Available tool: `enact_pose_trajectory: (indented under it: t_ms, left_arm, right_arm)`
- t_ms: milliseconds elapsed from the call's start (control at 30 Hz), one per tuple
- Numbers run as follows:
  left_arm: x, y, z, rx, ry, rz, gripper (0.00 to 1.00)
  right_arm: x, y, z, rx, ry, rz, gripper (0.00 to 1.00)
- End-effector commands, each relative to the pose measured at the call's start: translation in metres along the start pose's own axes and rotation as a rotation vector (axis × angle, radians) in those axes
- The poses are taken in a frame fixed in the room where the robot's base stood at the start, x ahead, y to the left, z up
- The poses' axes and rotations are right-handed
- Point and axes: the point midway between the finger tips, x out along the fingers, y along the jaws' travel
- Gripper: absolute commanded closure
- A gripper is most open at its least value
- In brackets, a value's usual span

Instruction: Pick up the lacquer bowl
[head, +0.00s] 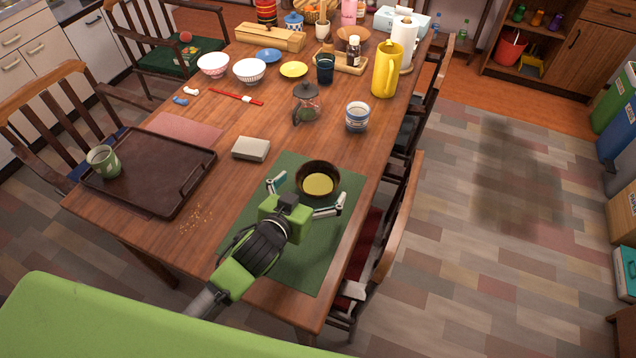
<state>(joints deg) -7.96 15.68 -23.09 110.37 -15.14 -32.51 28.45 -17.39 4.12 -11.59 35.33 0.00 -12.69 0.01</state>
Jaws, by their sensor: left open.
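The lacquer bowl (318,167) is dark brown outside with a yellowish inside or content. It stands upright on a green placemat (285,262) at the near right part of the wooden table. My left gripper (308,193) is open at the near side of the bowl. One finger is to the left of the bowl and the other is at its lower right. The fingers look empty, and I cannot tell whether they touch the bowl. My right gripper is out of view.
A dark tray (150,185) with a green cup (103,161) lies left. A small grey box (251,149) lies near the mat. A blue-white cup (357,117) and a glass teapot (306,102) stand behind the bowl. Crumbs (196,217) lie left of the mat. Chairs line the right edge.

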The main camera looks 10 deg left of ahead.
Motion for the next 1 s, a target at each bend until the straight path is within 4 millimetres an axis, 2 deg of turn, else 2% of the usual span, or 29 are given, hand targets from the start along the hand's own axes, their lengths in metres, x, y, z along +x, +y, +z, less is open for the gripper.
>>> enact_pose_trajectory:
  t_ms: [100,300,633,800,1000]
  left_arm:
    - [0.016,-0.002,-0.002,0.001,0.001,-0.001,0.02]
    - [0.042,-0.003,-0.001,0.001,0.001,0.000,0.02]
    - [0.048,-0.003,-0.001,0.001,0.000,0.000,0.02]
    - [0.048,-0.003,0.000,0.000,0.000,0.000,0.45]
    - [0.048,-0.003,-0.001,0.000,0.000,0.000,0.45]
  right_arm:
    - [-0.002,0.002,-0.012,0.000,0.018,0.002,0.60]
    - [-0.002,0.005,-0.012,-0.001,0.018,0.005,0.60]
    - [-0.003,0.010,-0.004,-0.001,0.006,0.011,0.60]
    - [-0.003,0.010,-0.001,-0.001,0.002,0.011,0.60]
    - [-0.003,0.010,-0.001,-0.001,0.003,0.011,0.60]
